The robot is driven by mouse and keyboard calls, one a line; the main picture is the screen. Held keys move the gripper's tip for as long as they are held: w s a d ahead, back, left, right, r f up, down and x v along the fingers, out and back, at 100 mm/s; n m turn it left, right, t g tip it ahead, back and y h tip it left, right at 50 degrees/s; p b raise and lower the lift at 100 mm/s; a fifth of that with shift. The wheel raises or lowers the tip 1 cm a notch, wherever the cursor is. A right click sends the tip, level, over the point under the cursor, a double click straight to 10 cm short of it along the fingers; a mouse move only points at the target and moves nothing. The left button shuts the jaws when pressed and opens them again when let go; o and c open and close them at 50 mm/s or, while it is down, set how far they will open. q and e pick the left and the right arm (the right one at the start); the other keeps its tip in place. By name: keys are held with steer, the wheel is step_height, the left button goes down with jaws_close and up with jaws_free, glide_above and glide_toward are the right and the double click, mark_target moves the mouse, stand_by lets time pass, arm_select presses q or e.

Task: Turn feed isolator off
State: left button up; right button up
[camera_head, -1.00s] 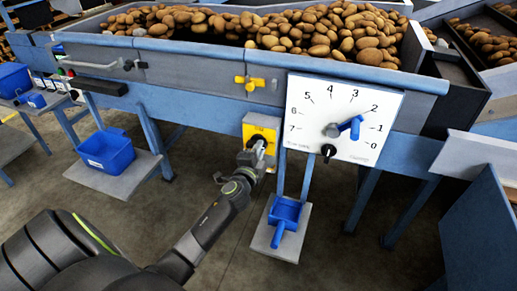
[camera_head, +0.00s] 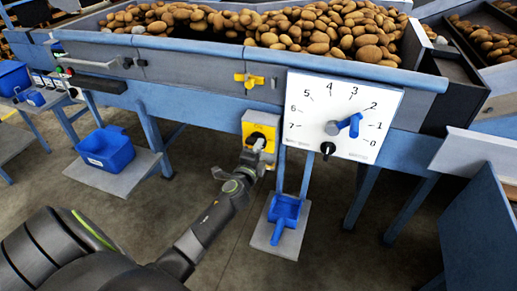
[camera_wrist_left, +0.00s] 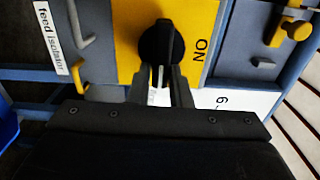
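The feed isolator is a yellow box with a black rotary knob (camera_head: 259,137), mounted under the grader's front beam. In the left wrist view the black knob (camera_wrist_left: 157,40) sits on the yellow plate (camera_wrist_left: 128,22), with the word ON to its right and a label reading "feed isolator" (camera_wrist_left: 52,38) at left. My left gripper (camera_head: 257,148) is directly in front of the knob. In the left wrist view its two fingers (camera_wrist_left: 160,88) are apart, at the knob's lower end; a pale strip shows between them. Firm contact cannot be told. My right gripper is out of view.
A white dial panel (camera_head: 345,105) with numbers and a blue pointer hangs just right of the isolator. A yellow valve handle (camera_head: 249,81) is above it. A blue scoop (camera_head: 285,212) is below, and a blue bin (camera_head: 106,150) stands left. Potatoes fill the hopper.

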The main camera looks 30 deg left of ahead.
arm_select(q)
steer(key=o, duration=0.4)
steer(key=v, duration=1.7)
steer(key=shift+s+d, duration=0.2)
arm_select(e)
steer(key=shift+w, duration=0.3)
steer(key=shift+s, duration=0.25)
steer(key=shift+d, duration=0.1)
